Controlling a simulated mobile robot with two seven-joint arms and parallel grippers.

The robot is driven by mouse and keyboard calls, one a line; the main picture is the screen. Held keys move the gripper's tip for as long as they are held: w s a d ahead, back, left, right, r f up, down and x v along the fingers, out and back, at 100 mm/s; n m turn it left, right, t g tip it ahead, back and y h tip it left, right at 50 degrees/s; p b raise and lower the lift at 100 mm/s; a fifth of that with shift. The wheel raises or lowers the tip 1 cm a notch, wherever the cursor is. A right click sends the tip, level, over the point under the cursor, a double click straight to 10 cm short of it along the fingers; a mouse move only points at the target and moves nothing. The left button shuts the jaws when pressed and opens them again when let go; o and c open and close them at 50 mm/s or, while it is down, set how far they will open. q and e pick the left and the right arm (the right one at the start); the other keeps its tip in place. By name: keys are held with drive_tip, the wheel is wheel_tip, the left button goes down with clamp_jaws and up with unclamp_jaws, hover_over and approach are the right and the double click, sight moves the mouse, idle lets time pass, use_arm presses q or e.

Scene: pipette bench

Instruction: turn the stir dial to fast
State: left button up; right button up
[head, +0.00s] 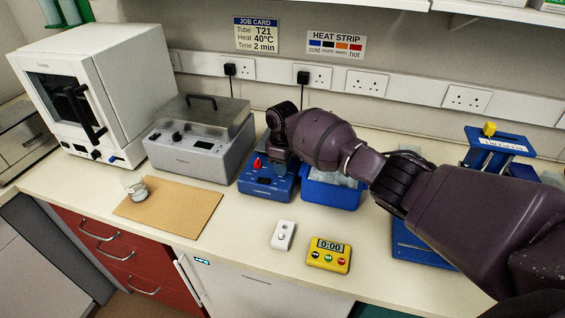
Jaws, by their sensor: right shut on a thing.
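The blue stirrer unit (268,186) stands on the bench in the middle of the head view. A red knob (257,163) shows on the left of its top. My right arm comes in from the right, and my right gripper (281,160) points down at the right part of the unit's top. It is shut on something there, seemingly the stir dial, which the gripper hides. The dial's setting cannot be read. My left gripper is not in view.
A blue tub (332,193) stands close to the right of the unit, and a grey lidded bath (200,145) to the left. In front lie a white remote-like device (283,235) and a yellow timer (329,255). A brown board (168,208) carries a small glass jar (136,188).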

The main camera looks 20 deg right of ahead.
drive_tip(key=m, duration=0.4)
drive_tip(key=shift+m, duration=0.3)
drive_tip(key=m, duration=0.3)
drive_tip(key=shift+m, duration=0.3)
drive_tip(key=m, duration=0.4)
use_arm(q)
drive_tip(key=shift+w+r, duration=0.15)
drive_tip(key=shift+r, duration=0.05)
use_arm(e)
drive_tip(key=shift+r+m, duration=0.1)
drive_tip(key=shift+m, duration=2.4)
drive_tip(key=o, duration=0.9)
wheel_tip(320, 180, up, 10)
drive_tip(key=shift+f+b, duration=0.25)
drive_tip(key=shift+b, duration=0.1)
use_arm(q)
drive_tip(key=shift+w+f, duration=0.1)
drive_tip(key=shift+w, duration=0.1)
use_arm(e)
drive_tip(key=shift+r, duration=0.65)
